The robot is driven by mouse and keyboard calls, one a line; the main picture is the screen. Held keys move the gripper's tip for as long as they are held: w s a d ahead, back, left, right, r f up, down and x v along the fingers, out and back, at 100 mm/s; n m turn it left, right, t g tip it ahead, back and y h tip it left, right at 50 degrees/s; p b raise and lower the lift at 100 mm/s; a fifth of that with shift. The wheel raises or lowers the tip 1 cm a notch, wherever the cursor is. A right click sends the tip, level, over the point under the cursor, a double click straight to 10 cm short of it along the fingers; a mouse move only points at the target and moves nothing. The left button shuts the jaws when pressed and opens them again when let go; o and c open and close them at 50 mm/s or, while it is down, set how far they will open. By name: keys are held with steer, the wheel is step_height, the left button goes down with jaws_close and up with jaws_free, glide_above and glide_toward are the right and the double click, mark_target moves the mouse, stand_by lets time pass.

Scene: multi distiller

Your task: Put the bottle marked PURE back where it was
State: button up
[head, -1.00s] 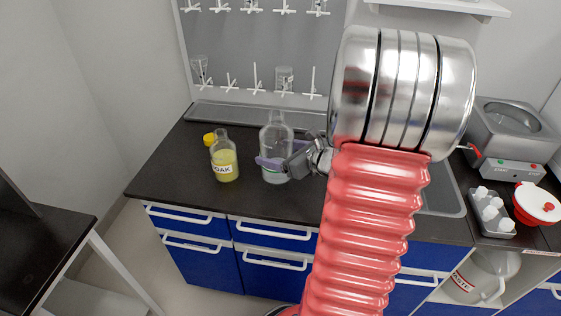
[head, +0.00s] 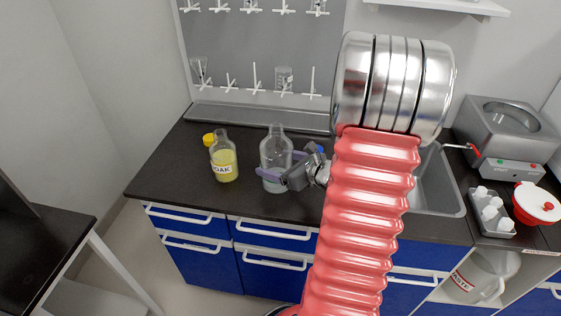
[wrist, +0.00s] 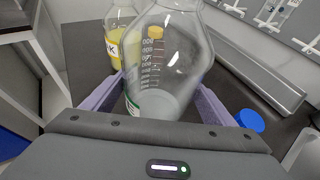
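A clear glass bottle (head: 276,150) is upright at the bench, left of the sink. It has volume marks and a label with green print, mostly hidden, so I cannot read PURE on it. My gripper (head: 270,170) has its purple fingers on either side of the bottle's body and looks shut on it. In the wrist view the bottle (wrist: 165,75) fills the space between the fingers (wrist: 160,95). I cannot tell whether its base touches the bench. A blue cap (wrist: 248,120) lies on the bench to the right, partly hidden by my gripper in the head view.
A drying rack (head: 265,60) hangs behind. The sink (head: 436,185) and a tray of white bottles (head: 492,215) are right. The front left bench is free.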

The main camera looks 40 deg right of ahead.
steer(key=o, duration=0.4)
steer(key=shift+s+r, duration=0.1)
steer(key=shift+r, duration=0.05)
steer(key=v, duration=1.2)
stand_by(0.6)
